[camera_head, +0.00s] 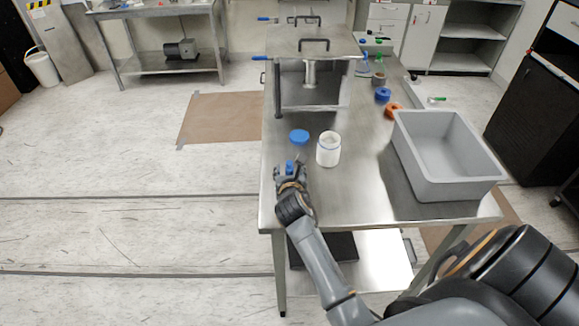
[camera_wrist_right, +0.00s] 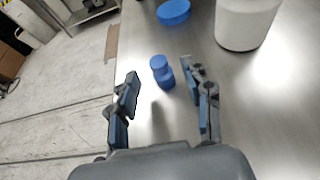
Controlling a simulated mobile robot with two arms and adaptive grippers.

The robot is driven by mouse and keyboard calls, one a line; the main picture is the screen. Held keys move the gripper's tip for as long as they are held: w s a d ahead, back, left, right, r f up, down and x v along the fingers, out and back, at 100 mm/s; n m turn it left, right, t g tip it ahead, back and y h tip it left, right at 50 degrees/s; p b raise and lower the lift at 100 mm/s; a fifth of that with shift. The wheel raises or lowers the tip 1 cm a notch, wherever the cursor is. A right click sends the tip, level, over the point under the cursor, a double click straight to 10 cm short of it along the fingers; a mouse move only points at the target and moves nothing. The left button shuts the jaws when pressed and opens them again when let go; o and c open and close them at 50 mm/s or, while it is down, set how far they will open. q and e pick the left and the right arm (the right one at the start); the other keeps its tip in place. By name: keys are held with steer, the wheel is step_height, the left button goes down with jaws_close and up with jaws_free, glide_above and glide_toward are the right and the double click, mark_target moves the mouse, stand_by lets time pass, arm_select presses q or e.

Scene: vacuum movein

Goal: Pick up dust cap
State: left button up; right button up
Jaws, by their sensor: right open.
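A small blue stepped piece, which looks like the dust cap (camera_wrist_right: 162,73), stands on the steel table near its left edge. It also shows in the head view (camera_head: 289,165). My right gripper (camera_head: 290,171) is open. In the right wrist view its fingers (camera_wrist_right: 160,78) are spread, with the blue cap beyond and between the tips, and I see no grip on it. My left gripper is out of view.
A flat blue lid (camera_head: 299,137) and a white jar (camera_head: 328,154) stand just past the cap. A grey bin (camera_head: 450,190) is at the right, and a metal chamber (camera_head: 313,48) is at the back. The table's left edge is close to my right gripper.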

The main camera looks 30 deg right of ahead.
mark_target(290, 168)
steer(key=x, duration=0.3)
steer(key=shift+w+d+f, duration=0.2)
steer(key=shift+w+f, duration=0.05)
steer(key=shift+f, duration=0.05)
steer(key=shift+s, duration=0.1)
steer(key=c, duration=0.9)
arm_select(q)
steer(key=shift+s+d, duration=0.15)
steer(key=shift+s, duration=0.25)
arm_select(e)
steer(key=shift+o, duration=0.2)
steer(key=shift+r, duration=0.1)
